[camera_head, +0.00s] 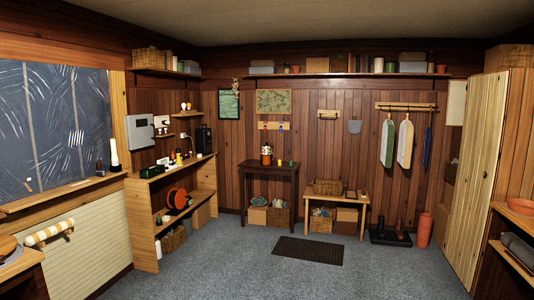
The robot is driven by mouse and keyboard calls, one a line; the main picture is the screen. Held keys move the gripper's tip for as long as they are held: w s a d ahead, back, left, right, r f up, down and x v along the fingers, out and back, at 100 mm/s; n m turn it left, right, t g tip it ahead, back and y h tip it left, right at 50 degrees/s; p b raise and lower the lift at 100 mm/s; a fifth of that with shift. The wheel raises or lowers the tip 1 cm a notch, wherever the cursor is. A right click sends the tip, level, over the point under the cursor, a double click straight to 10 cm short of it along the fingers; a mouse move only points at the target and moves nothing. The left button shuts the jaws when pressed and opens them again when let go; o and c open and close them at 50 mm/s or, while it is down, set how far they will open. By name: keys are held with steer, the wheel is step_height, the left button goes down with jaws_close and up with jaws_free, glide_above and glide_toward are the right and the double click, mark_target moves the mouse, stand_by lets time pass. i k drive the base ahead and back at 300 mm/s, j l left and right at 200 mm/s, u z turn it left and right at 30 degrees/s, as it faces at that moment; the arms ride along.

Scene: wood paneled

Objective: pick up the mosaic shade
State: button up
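I cannot make out for sure which thing is the mosaic shade. A small amber and dark lamp-like object (266,156) stands upright on the dark wooden table (285,168) at the back wall; it is too small to see whether its surface is mosaic. A small green object (279,162) and a yellow one (291,163) stand to its right. My gripper is not in view.
A shelf unit (146,225) stands at the left and a low bench (350,201) at the back. A dark mat (308,251) lies on the open grey carpet (225,265). A wooden cabinet (478,180) stands at the right.

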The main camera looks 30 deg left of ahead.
mark_target(266, 149)
steer(key=i+j+u, duration=0.85)
steer(key=i, duration=0.45)
steer(key=i+l+u, duration=0.1)
steer(key=i+u, duration=0.25)
steer(key=i, duration=2.1)
steer(key=i+j, duration=0.1)
steer(key=i, duration=3.15)
steer(key=i+j+z, duration=0.1)
steer(key=i+z, duration=0.35)
steer(key=i+j+z, duration=0.25)
steer(key=i+z, duration=0.15)
steer(key=i+j+z, duration=0.75)
steer(key=i+j, duration=0.2)
steer(key=j, duration=0.2)
